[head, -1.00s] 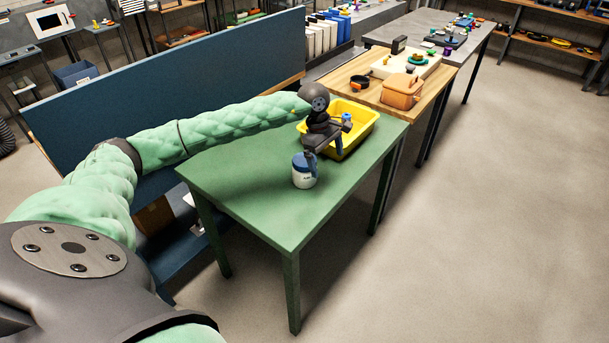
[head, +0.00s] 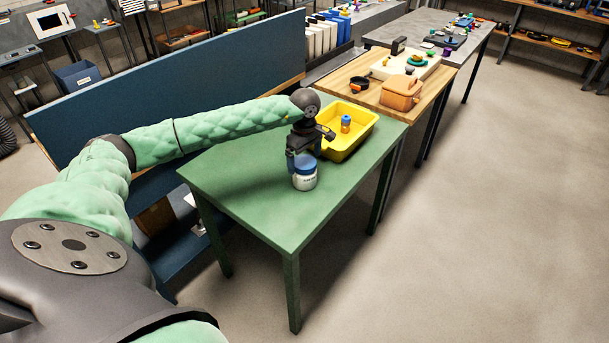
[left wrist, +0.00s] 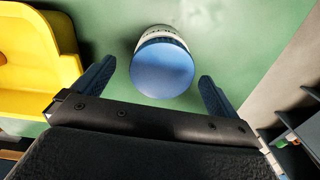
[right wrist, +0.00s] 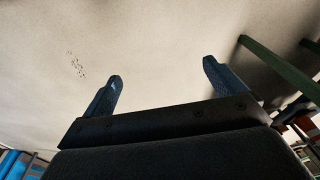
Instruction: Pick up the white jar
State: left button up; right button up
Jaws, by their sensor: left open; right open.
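The white jar (head: 304,181) with a blue lid stands upright on the green table (head: 265,218). My left gripper (head: 305,162) is open just above and behind the jar in the head view, partly overlapping it. In the left wrist view the jar's blue lid (left wrist: 162,69) lies between and ahead of the open fingertips of my left gripper (left wrist: 155,76), with gaps on both sides. My right gripper (right wrist: 162,70) is open and empty, over bare floor in the right wrist view.
A yellow bin (head: 358,140) with a small blue and orange item (head: 346,123) in it stands behind the jar. A blue panel (head: 190,72) runs along the left. The front of the green table is clear. A wooden table (head: 425,92) adjoins behind.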

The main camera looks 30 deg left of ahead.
pick_arm(q)
notch_tip(320, 180, down, 3)
jog(key=shift+s+f+p, duration=0.1)
jog(key=shift+f+p, duration=0.1)
jog(key=shift+p, duration=0.45)
pick_arm(e)
notch_tip(320, 180, down, 7)
jog(key=s, duration=0.1)
jog(key=shift+d, duration=0.35)
pick_arm(q)
jog(key=shift+c, duration=0.2)
pick_arm(e)
jog(key=shift+r, duration=0.15)
pick_arm(q)
jog(key=c, duration=1.1)
